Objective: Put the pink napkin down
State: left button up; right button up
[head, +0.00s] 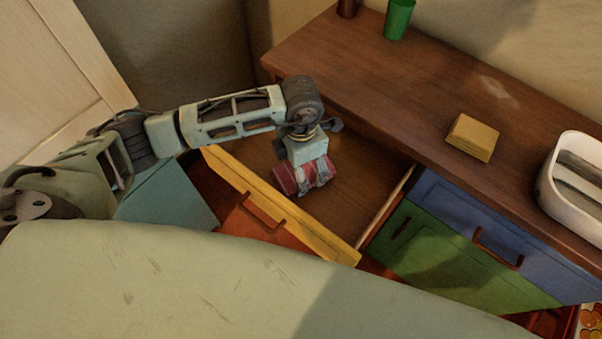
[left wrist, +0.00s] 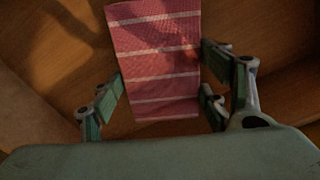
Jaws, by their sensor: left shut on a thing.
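The pink napkin (left wrist: 160,65) has white stripes and looks like a folded block. It also shows in the head view (head: 284,180), partly hidden by my left gripper (head: 313,178). My left gripper is shut on the napkin, with its fingers on either side of it in the left wrist view (left wrist: 160,98). Gripper and napkin are over the inside of an open drawer (head: 348,200) with a yellow front. I cannot tell whether the napkin touches the drawer bottom. My right gripper is not in view.
The wooden top (head: 400,95) carries a yellow block (head: 472,138), a green cup (head: 398,18) and a white container (head: 550,185) at the right. A blue drawer (head: 460,215) and a green front (head: 425,250) are closed beside the open drawer. The drawer floor around the napkin looks bare.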

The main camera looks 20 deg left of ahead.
pick_arm(q)
notch_tip(320, 180, down, 2)
jog(key=shift+f+b, duration=0.1)
jog(key=shift+b, duration=0.25)
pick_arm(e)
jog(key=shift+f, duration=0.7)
pick_arm(q)
jog(key=shift+f, duration=0.15)
jog(key=o, duration=1.1)
jog(key=shift+c, duration=0.2)
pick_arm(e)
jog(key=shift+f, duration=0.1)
pick_arm(q)
jog(key=shift+r, duration=0.2)
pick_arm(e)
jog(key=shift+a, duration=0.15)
